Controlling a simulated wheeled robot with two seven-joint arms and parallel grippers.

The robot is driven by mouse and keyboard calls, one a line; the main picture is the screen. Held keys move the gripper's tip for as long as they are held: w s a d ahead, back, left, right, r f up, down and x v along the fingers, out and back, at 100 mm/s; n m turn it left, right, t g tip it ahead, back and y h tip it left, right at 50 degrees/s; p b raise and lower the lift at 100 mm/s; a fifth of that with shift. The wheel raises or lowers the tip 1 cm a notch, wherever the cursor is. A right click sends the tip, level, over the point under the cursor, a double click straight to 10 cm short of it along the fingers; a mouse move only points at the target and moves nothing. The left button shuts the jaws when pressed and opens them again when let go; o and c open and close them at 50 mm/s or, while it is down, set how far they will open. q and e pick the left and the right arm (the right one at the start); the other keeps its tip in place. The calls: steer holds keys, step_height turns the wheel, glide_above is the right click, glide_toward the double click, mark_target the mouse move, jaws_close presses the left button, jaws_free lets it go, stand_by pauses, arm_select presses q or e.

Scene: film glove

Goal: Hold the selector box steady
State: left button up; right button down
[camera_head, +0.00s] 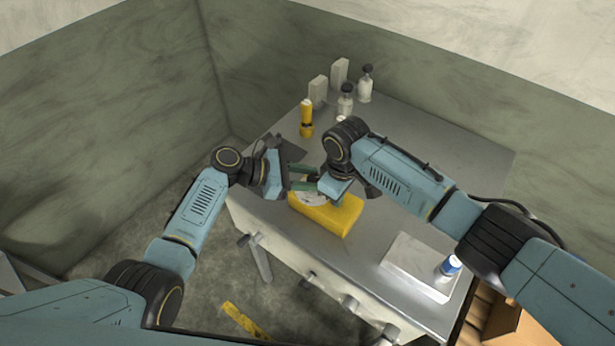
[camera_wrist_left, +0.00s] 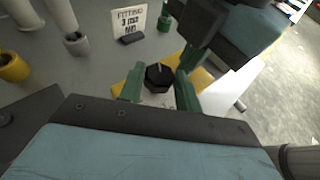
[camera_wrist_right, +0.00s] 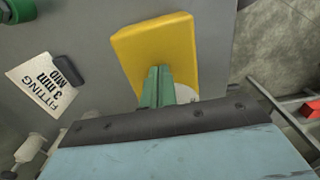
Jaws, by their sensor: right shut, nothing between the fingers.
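The selector box is a yellow block (camera_head: 330,217) with a pale dial face, lying near the table's front edge. It also shows in the right wrist view (camera_wrist_right: 158,48). Its black knob (camera_wrist_left: 159,78) shows in the left wrist view. My left gripper (camera_head: 302,178) has its green fingers apart, one on each side of the knob; I cannot see clear contact. It also shows in the left wrist view (camera_wrist_left: 159,80). My right gripper (camera_wrist_right: 158,72) is shut and empty, its fingertips over the yellow block. In the head view, my right wrist covers part of the box.
A grey table (camera_head: 440,165) carries a yellow bottle (camera_head: 306,118) and several pale bottles and blocks at the back. A printed card (camera_wrist_right: 42,82) stands beside the box. A white tray (camera_head: 407,259) with a blue-and-white can (camera_head: 450,266) lies front right.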

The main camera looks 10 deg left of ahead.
arm_select(q)
steer(key=shift+s, duration=0.1)
steer(key=shift+c, duration=1.1)
steer(key=shift+w+f+m+g, duration=0.1)
steer(key=shift+w+m+g, duration=0.1)
steer(key=shift+m+g, duration=1.05)
steer(key=shift+w+a+f+m+g, duration=0.1)
steer(key=shift+w+f+m+g, duration=0.1)
steer(key=shift+m+g, duration=0.5)
steer(key=shift+g, duration=0.25)
steer(key=shift+s+r+m+g, duration=0.1)
steer(key=shift+r+m+g, duration=0.05)
steer(key=shift+m+g, duration=0.25)
steer(key=o, duration=1)
steer(key=shift+r, duration=0.15)
steer(key=shift+c, duration=0.2)
steer(key=v, duration=1.1)
steer(key=shift+a, duration=0.45)
